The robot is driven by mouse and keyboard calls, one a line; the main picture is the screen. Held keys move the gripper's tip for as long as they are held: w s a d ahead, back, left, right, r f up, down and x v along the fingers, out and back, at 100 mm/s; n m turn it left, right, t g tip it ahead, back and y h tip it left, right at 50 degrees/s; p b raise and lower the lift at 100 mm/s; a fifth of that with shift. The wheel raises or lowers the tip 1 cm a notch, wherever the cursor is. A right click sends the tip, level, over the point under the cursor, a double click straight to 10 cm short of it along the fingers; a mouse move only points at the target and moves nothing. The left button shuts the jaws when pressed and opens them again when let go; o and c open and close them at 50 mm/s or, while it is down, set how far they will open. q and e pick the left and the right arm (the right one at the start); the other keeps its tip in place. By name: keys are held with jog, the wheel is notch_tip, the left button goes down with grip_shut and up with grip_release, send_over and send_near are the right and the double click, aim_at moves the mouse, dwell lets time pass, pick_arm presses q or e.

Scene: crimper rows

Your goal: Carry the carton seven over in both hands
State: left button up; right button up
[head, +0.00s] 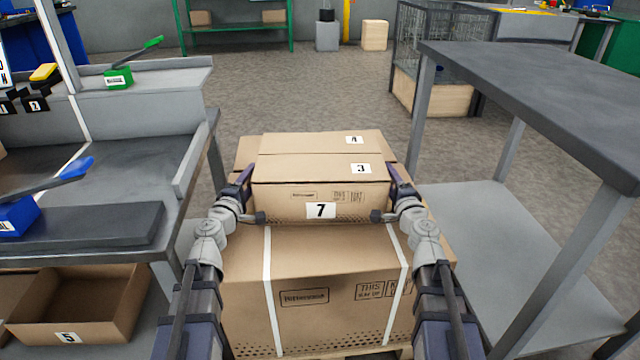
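A brown carton (290,197) with a "7" label on its front face is in the middle of the head view. Its closed top bears labels "3" and "4". My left gripper (245,196) is at its left side and my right gripper (391,196) is at its right side. Both seem to touch the carton's sides, with a dark finger end showing in front of each lower front corner. The finger gaps are hidden. The carton is over a larger strapped carton (335,265); whether it rests on it or is just above, I cannot tell.
The large carton stands on a wooden pallet. A grey bench (90,170) with crimping tools is close on the left, an open carton labelled "5" (125,300) below it. A dark-topped table (530,80) with a lower shelf is close on the right. Open floor (300,90) lies beyond.

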pick_arm(q)
jog(key=shift+x, duration=0.8)
pick_arm(e)
jog(key=shift+w+a, duration=0.15)
jog(key=shift+w, duration=0.65)
pick_arm(q)
grip_shut()
pick_arm(e)
grip_shut()
